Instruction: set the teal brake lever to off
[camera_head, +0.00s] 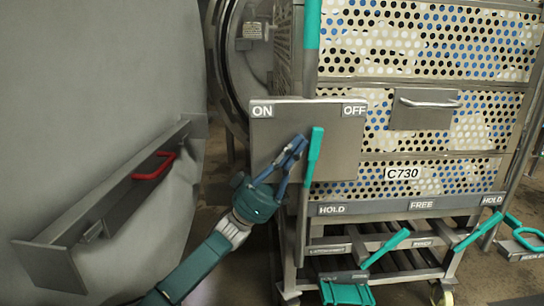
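The teal brake lever (314,157) stands nearly upright, leaning slightly right, in front of a grey plate (262,130) marked ON at left and OFF at right. Its top lies between the two labels, nearer OFF. My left gripper (299,147) is just left of the lever, in front of the plate. Its two fingers come together at the tips with nothing seen between them. The tips are close to the lever's left side; I cannot tell whether they touch it. My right gripper is not in view.
A perforated basket cart C730 (430,60) fills the right side. Teal pedals (388,248) sit low on it, under HOLD and FREE labels. A large grey door (100,90) with a rail and red handle (152,166) stands at left. The round vessel opening is behind.

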